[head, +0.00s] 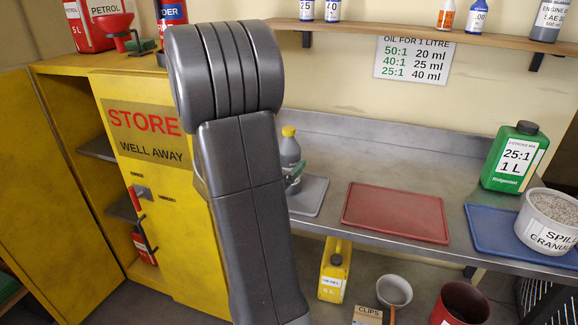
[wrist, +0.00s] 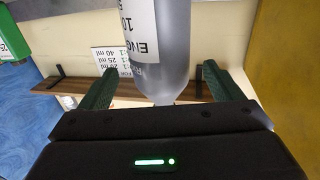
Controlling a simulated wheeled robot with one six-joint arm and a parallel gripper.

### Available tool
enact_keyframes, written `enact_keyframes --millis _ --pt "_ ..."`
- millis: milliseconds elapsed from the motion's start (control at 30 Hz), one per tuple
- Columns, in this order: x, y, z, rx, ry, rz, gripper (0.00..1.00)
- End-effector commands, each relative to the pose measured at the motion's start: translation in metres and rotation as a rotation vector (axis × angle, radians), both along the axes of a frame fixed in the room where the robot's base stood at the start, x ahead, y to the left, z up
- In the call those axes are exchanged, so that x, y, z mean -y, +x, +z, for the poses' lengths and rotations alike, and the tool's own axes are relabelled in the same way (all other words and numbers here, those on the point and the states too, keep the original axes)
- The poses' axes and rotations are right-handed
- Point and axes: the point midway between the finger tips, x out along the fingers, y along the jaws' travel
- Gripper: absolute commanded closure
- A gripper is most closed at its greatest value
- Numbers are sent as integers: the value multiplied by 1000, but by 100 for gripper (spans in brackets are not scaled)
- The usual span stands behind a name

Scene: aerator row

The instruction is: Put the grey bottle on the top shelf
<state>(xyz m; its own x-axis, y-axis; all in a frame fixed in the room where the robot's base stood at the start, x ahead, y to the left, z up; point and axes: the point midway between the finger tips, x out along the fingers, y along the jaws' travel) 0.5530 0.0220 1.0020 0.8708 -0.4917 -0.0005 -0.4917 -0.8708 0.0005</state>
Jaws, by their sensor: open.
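The grey bottle (head: 289,152) with a yellow cap stands upright on a grey mat (head: 313,194) on the metal bench, partly hidden by my arm. My gripper (head: 295,178) is low beside it, mostly hidden behind the arm. In the wrist view the bottle (wrist: 172,50), with a white label, stands between the two green fingers of the open gripper (wrist: 158,75). Gaps show on both sides of it. The yellow cabinet stands open at the left, with an upper shelf (head: 98,148) and a lower shelf (head: 122,208) inside. A wooden wall shelf (head: 400,33) holds several bottles.
A red mat (head: 396,212) lies empty on the bench. A blue mat (head: 500,232) has a granule tub (head: 549,222) on it, and a green jug (head: 514,158) stands behind. A yellow can (head: 335,268) is below the bench. The cabinet door (head: 160,220) stands left of my arm.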

Motion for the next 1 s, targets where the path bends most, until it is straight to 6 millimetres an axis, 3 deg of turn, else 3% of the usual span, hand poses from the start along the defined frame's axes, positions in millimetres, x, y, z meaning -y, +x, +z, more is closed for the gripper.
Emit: enact_keyframes --millis 167,500,767,1000 --pt "6 9 2 0 1 -3 14" --pt "27 48 7 0 0 -1 14" --pt "28 51 6 0 0 1 14" --pt "28 50 6 0 0 1 59"
